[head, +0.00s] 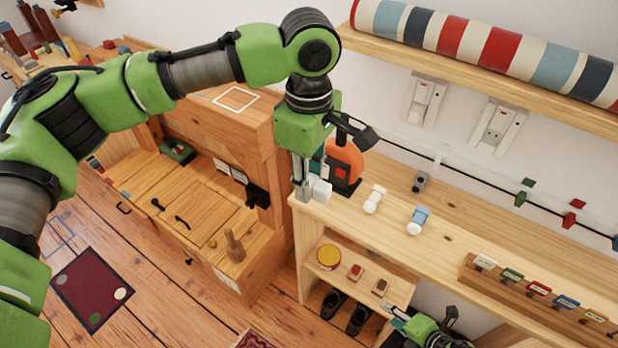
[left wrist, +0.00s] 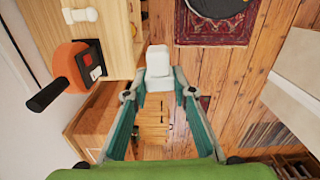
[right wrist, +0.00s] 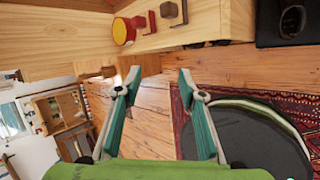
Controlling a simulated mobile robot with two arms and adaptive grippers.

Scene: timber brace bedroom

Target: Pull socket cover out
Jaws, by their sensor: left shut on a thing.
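My left gripper (head: 303,187) is shut on a small white block-like piece, likely a socket cover (head: 320,190), near the left end of the wooden bench. In the left wrist view the white piece (left wrist: 158,66) sits between the fingertips, clear of the wall. Two white wall sockets are above the bench: a left one (head: 424,98) and a right one (head: 499,125). Dark details show on the right socket; I cannot tell whether either bears a cover. My right gripper (right wrist: 157,82) is open and empty, low in front of the bench.
An orange round device with a black base (head: 346,160) stands close beside the left gripper. A white piece (head: 375,199) and a blue-and-white one (head: 418,220) lie on the bench (head: 470,215). A shelf with a striped roll (head: 500,48) overhangs the sockets.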

